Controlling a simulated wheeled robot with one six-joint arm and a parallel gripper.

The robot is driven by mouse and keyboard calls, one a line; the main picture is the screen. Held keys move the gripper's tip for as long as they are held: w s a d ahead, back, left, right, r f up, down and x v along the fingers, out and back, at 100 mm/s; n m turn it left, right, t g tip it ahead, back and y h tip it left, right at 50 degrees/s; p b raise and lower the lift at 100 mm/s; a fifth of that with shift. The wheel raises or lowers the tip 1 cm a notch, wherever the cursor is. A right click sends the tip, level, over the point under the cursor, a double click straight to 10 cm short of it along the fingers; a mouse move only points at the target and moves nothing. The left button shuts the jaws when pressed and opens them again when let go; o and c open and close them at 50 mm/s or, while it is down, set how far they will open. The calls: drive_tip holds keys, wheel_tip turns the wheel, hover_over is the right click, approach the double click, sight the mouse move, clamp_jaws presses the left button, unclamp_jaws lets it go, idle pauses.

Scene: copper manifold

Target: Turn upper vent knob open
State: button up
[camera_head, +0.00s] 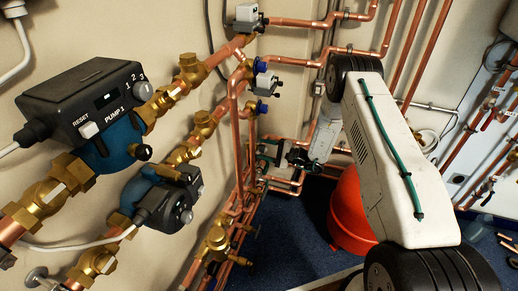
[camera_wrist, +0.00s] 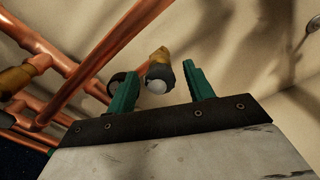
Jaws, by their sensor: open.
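In the wrist view, my gripper (camera_wrist: 160,70) is open, with its two green fingers spread apart. Between them shows a small brass fitting (camera_wrist: 158,56) with a dark collar and a pale round end (camera_wrist: 157,86); it looks like a vent with its knob. I cannot tell whether the fingers touch it or whether it stands beyond them. A dark round part (camera_wrist: 117,80) lies by the left finger, which partly covers it. I cannot tell the knob's turn position. In the head view, the gripper end is small among the pipes, and the vent cannot be singled out.
Copper pipes (camera_wrist: 95,60) run close on the left of the wrist view. In the head view, a pump (camera_head: 95,100) marked PUMP 1 and a lower pump (camera_head: 165,200) sit on the left wall pipework. A red container (camera_head: 350,215) stands on the blue floor below my arm.

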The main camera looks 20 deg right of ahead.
drive_tip(key=v, duration=0.5)
idle(0.4)
drive_tip(key=s+a+r+n+g, duration=0.1)
drive_tip(key=s+a+r+g, duration=0.2)
drive_tip(key=s+g, duration=0.25)
drive_tip(key=s+a+r+n+g, duration=0.1)
drive_tip(key=s+a+r+g, duration=0.1)
drive_tip(key=s+r+g, duration=0.3)
drive_tip(key=s+d+r+n+t+h, duration=0.1)
drive_tip(key=s+r+n+h, duration=0.9)
drive_tip(key=s+r, duration=2.1)
drive_tip(key=shift+s+d+h, duration=0.75)
drive_tip(key=shift+s+h, duration=0.85)
drive_tip(key=shift+h, duration=0.7)
